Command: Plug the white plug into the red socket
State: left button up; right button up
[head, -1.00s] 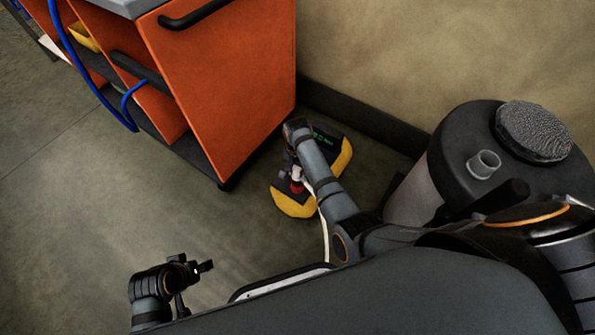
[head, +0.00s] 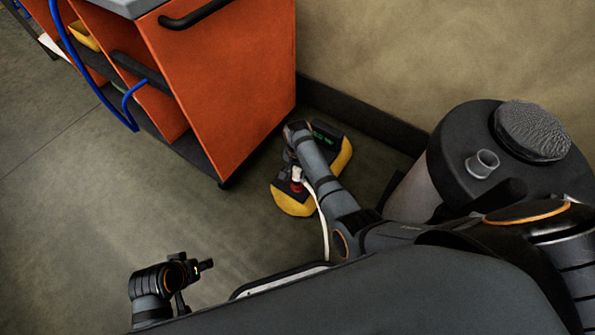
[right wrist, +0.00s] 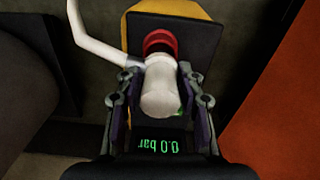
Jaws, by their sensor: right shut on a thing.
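My right gripper (right wrist: 160,100) is shut on the white plug (right wrist: 160,88), with a finger on each side of it. A white cable (right wrist: 95,42) runs from the plug to the upper left. The red socket (right wrist: 160,40) sits on the dark face of a yellow-and-black unit (right wrist: 193,38), directly beyond the plug. The plug's far end overlaps the socket's near edge; I cannot tell whether it is inside or just in front. In the head view the plug (head: 296,174) is against or just above the red socket (head: 296,187). My left gripper (head: 195,275) is low left, away from the unit, with nothing visible in it.
The unit (head: 342,160) stands on the floor between an orange cart (head: 225,85) and the wall. It has a green display (right wrist: 158,144) reading 0.0 bar. A dark drum (head: 445,160) stands to the right. Open floor (head: 90,220) lies left of the unit.

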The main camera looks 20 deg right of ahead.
jog(key=shift+f, duration=0.2)
jog(key=shift+f+b, duration=0.6)
jog(key=shift+f, duration=0.6)
dwell(0.4)
jog(key=o, duration=1.2)
jog(key=shift+r, duration=0.1)
notch_tip(320, 180, up, 12)
jog(key=shift+f, duration=0.1)
